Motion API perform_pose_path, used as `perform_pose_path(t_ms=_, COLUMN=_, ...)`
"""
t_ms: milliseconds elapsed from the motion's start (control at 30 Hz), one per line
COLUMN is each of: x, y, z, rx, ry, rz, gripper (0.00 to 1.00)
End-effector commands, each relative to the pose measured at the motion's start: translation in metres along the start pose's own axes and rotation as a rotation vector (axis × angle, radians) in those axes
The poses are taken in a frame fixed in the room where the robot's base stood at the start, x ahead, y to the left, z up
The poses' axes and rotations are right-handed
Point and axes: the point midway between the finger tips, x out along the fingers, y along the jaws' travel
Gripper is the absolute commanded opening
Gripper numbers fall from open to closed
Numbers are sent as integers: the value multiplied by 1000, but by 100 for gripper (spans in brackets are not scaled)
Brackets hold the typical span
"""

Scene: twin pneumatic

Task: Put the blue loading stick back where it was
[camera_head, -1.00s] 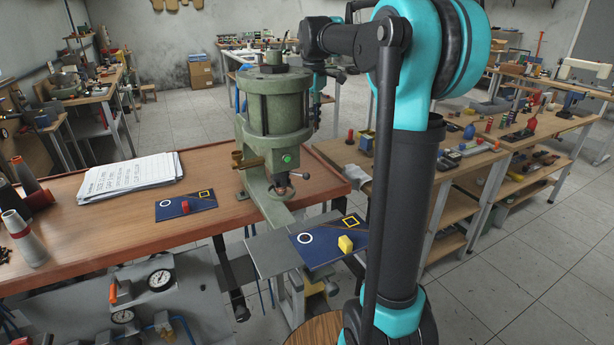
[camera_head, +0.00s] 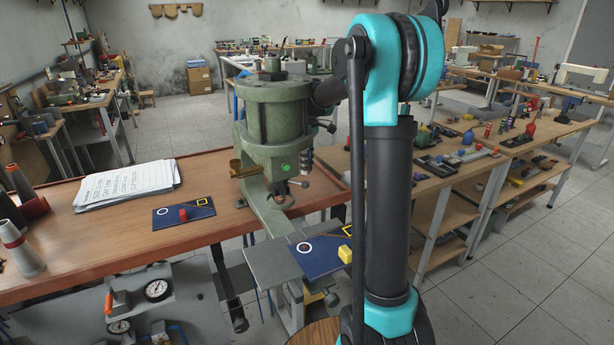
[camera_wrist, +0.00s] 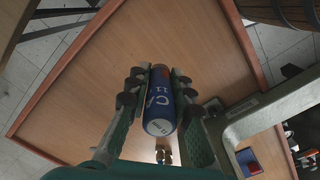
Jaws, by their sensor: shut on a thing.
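The blue loading stick (camera_wrist: 159,103) is a blue cylinder with white lettering and a pale round end, in the middle of the wrist view. My gripper (camera_wrist: 158,84) is shut on it, with a dark finger pad on each side. A wooden tabletop lies beyond the stick; I cannot tell how far the stick is above it. In the head view the gripper and stick are hidden behind the green press (camera_head: 272,125), where my arm reaches.
The wooden bench (camera_head: 110,235) holds papers (camera_head: 125,185), grey cones and a dark blue mat (camera_head: 165,217) with a red block (camera_head: 183,214). Another bench (camera_head: 530,140) stands at right.

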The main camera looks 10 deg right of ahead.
Motion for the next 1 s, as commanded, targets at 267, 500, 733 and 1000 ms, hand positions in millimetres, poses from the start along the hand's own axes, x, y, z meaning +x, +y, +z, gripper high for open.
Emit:
perform_pose_path(t_ms=267, x=26, y=0, z=0, rx=0, ry=0, rz=0, gripper=0)
perform_pose_path(t_ms=500, x=40, y=0, z=0, rx=0, ry=0, rz=0, gripper=0)
perform_pose_path(t_ms=733, x=43, y=0, z=0, rx=0, ry=0, rz=0, gripper=0)
perform_pose_path(t_ms=1000, x=43, y=0, z=0, rx=0, ry=0, rz=0, gripper=42)
